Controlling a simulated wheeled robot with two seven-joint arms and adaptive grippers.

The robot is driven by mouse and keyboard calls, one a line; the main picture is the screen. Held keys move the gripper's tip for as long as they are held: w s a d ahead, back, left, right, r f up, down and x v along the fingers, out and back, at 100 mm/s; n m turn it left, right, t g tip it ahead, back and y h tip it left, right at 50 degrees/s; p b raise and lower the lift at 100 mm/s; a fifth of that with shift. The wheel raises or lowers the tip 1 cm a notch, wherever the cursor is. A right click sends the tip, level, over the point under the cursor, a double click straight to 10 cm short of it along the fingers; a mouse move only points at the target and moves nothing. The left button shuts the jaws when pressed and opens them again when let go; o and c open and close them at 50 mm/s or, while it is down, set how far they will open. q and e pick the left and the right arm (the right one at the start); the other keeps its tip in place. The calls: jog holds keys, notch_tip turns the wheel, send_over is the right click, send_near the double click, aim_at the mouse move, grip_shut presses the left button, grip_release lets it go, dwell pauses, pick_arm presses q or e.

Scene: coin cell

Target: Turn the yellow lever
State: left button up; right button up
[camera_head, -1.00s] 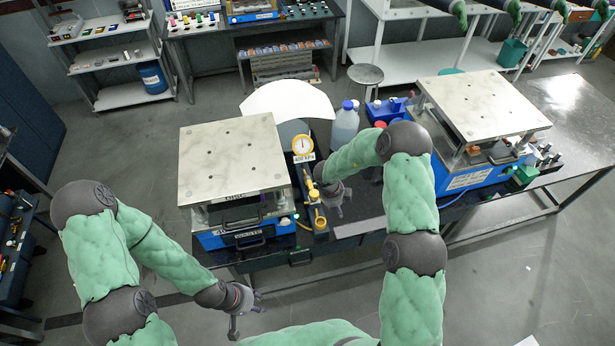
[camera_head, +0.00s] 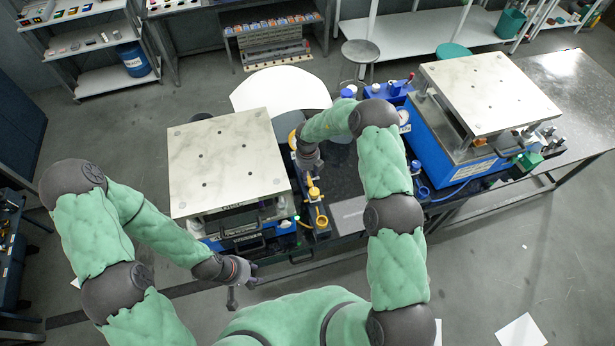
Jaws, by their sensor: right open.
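The yellow valve fitting with its lever (camera_head: 316,193) stands on the dark bench between the two blue machines, with a yellow ring-shaped port (camera_head: 322,221) in front of it. My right gripper (camera_head: 309,163) is open just behind the yellow lever, pointing down. Whether it touches the lever cannot be told. My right forearm covers most of the round gauge behind it. My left gripper (camera_head: 234,294) hangs in front of the bench at lower left, away from the lever. Its finger opening is too small to tell.
The left blue machine (camera_head: 250,240) with a pale top plate (camera_head: 225,160) stands close left of the lever. The right blue machine (camera_head: 440,150) stands to the right. A grey plate (camera_head: 350,214) lies on the bench right of the yellow port.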

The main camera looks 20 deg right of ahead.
aim_at(310, 182)
jog(key=shift+f, duration=0.7)
jog(key=shift+s+f+p, duration=0.25)
jog(key=shift+f+p, duration=0.05)
jog(key=shift+f, duration=0.65)
jog(key=shift+w+f, duration=0.15)
jog(key=shift+f, duration=0.2)
jog(key=shift+r, duration=0.1)
grip_shut()
